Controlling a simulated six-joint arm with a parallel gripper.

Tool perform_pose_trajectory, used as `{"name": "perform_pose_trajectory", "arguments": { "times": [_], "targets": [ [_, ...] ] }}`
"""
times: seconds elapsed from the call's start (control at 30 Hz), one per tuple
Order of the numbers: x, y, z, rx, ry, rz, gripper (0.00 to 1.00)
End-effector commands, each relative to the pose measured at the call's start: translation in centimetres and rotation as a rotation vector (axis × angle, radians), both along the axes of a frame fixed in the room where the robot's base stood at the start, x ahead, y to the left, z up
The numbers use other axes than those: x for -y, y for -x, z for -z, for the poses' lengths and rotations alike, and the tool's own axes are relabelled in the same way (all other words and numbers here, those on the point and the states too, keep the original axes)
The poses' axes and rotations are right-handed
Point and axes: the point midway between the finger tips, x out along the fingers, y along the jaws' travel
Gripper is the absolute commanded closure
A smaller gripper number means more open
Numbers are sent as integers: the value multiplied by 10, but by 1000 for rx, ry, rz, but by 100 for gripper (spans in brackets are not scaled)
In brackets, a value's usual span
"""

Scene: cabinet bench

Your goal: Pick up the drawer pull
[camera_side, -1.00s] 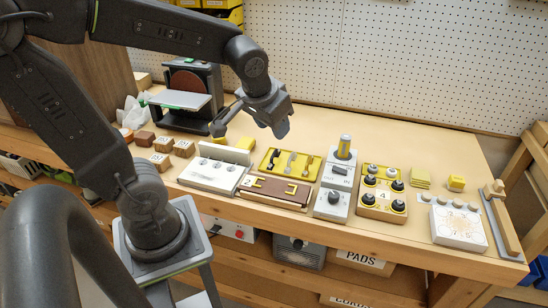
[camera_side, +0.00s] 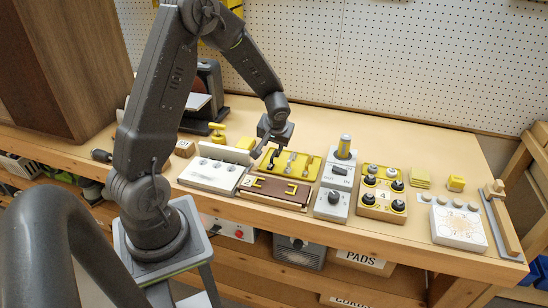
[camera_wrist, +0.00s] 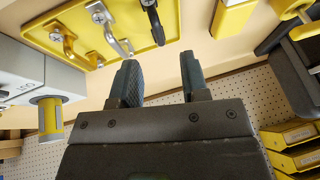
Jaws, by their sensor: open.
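A yellow tray (camera_side: 313,178) holds three small metal pieces side by side: a black one (camera_side: 273,157), a silver one (camera_side: 290,161) and a brass one (camera_side: 307,165). They look like pulls or hooks; I cannot tell which one is the drawer pull. In the wrist view the black piece (camera_wrist: 153,20), silver piece (camera_wrist: 117,36) and brass piece (camera_wrist: 63,38) show at the upper left. My gripper (camera_wrist: 158,75) is open, with nothing between its fingers. In the side view my gripper (camera_side: 264,150) hangs near the tray's left end, close to the black piece.
A brown board with yellow marks (camera_side: 272,190) lies in front of the tray, a white switch box (camera_side: 212,174) to its left. A grey box with a dial (camera_side: 332,203) and a knob tray (camera_side: 382,208) stand right. Yellow items (camera_side: 217,130) stand behind left.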

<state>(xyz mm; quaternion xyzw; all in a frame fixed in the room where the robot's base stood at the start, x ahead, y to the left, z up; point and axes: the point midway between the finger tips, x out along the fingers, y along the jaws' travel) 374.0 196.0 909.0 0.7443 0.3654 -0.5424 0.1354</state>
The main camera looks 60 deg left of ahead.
Motion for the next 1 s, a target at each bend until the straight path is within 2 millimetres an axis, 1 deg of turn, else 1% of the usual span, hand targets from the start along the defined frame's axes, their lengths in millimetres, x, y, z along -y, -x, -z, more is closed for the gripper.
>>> {"name": "perform_pose_trajectory", "arguments": {
  "times": [0.03, 0.1, 0.33, 0.6, 0.73, 0.93, 0.97, 1.0],
  "targets": [
    [-4, -1, 9, -3, 1, -1, 59],
    [-7, -3, 17, -2, 1, 0, 59],
    [-13, -6, 30, -1, 1, 1, 59],
    [-29, -15, 63, -2, 1, -1, 59],
    [-32, -16, 70, 0, 0, 0, 59],
    [-32, -16, 70, 1, -1, 0, 59],
    [-32, -16, 70, 0, 0, 0, 60],
    [-32, -16, 70, 0, 0, 0, 63]
  ]
}}
